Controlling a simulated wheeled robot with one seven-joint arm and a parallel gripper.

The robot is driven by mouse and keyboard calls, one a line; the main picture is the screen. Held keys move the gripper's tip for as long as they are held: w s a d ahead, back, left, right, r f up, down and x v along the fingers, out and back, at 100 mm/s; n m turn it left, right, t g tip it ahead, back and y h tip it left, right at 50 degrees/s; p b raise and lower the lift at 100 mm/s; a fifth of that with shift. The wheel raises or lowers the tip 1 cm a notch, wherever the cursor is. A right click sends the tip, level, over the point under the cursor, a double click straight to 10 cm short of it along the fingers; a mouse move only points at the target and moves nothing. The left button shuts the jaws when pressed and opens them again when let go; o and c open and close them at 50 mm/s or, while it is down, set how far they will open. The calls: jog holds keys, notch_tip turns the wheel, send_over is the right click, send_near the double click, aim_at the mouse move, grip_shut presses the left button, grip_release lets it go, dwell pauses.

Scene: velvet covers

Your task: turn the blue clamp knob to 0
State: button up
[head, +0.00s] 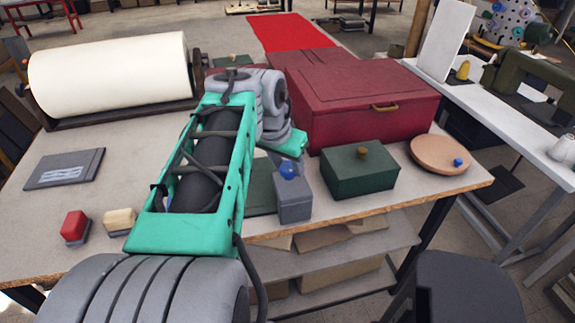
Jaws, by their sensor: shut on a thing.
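A blue knob (288,169) sits on top of a small grey block (294,205) near the front edge of the table. My gripper (287,165) is below the teal wrist, right at this knob and shut on it. The fingers are small and partly hidden by the wrist and arm. No pointer or scale mark can be read on the knob, so its setting cannot be told. A second, smaller blue knob (458,162) stands on a round tan disc (436,160) at the right, apart from my gripper.
A green box (357,186) with a wooden knob is close right of the grey block. A large red box (352,118) stands behind. A white roll (110,75), a grey pad (64,168) and red (74,225) and cream (120,219) blocks are left of my arm.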

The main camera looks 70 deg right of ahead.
dwell(0.3)
jog(key=o, duration=1.3)
jog(key=shift+o, duration=0.2)
jog(key=v, duration=0.7)
jog(key=shift+a+r+p, duration=0.2)
jog(key=shift+r+p, duration=0.15)
jog(key=shift+p, duration=0.05)
